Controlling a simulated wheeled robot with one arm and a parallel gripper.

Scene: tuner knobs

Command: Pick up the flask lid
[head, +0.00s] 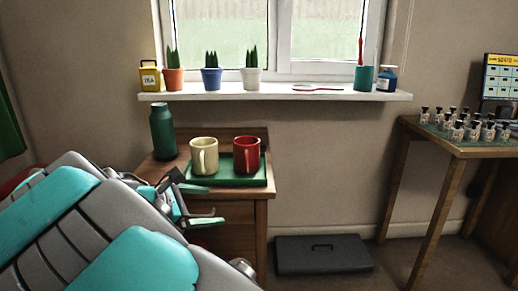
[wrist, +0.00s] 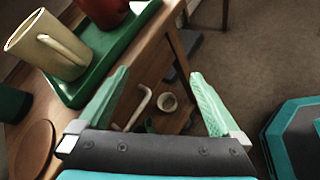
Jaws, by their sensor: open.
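A dark green flask (head: 162,132) stands upright at the back left of the wooden cabinet top. Its lower side shows at the left edge of the wrist view (wrist: 12,104). In the wrist view, a small round pale cup-like thing (wrist: 167,102) lies low between my fingers, beside a pale curved handle; it may be the flask lid, but I cannot tell for sure. My gripper (head: 207,205) is open and empty, in front of the cabinet just below the tray's level. Its two green fingers (wrist: 160,73) are spread wide, apart from the cup-like thing.
A green tray (head: 229,182) holds a cream mug (head: 204,155) and a red mug (head: 247,154) on the cabinet. A brown round disc (wrist: 33,148) lies near the flask. A dark case (head: 323,254) lies on the floor.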

